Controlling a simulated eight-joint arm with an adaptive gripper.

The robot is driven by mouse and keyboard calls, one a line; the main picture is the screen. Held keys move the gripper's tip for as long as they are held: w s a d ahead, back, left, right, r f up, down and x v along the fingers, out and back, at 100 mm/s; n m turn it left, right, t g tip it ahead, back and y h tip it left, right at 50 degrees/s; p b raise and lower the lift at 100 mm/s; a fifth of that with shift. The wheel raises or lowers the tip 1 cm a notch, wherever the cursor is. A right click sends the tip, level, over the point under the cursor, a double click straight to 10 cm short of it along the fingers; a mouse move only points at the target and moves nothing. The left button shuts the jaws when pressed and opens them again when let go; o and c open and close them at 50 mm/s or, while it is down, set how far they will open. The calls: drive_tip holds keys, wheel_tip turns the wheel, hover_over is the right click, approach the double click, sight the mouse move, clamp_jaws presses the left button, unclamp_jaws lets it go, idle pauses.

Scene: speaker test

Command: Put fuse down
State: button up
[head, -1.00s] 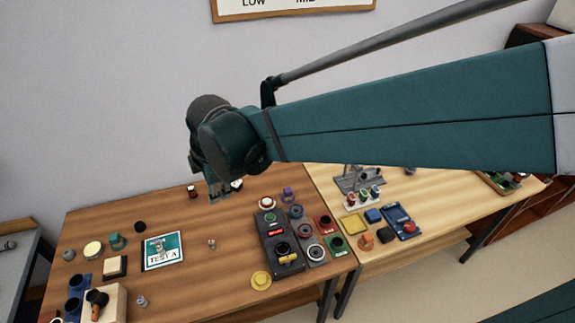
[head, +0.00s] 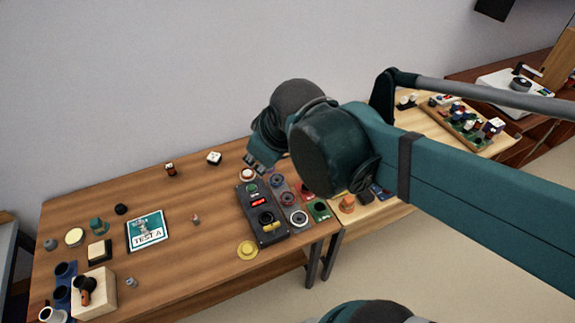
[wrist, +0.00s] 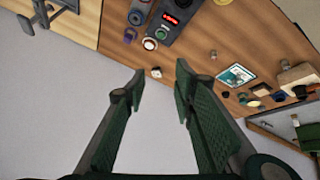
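My gripper (head: 258,163) is above the back right of the brown table (head: 190,262), to the right of a small white cube (head: 214,158). In the wrist view my gripper's two green fingers (wrist: 159,78) are apart with nothing held between them. The white cube (wrist: 156,72) shows beyond the gap, on the table near its edge. A small upright piece (head: 196,218) stands alone mid-table, and another small piece (head: 131,282) is at the front left. I cannot tell for sure which thing is the fuse.
A dark control box (head: 262,215) with a red display stands at the table's right. A teal TEST A card (head: 148,231) lies left of centre. A small red and dark piece (head: 171,169) is at the back. The back left of the table is largely clear.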

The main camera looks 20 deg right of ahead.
drive_tip(key=s+d+m+t, duration=0.1)
drive_tip(key=s+d+m, duration=0.3)
drive_tip(key=m, duration=0.1)
drive_tip(key=shift+s+d+f+m+h, duration=0.25)
drive_tip(key=shift+s+d+m+h, duration=0.05)
drive_tip(key=shift+s+m, duration=0.1)
idle(1.0)
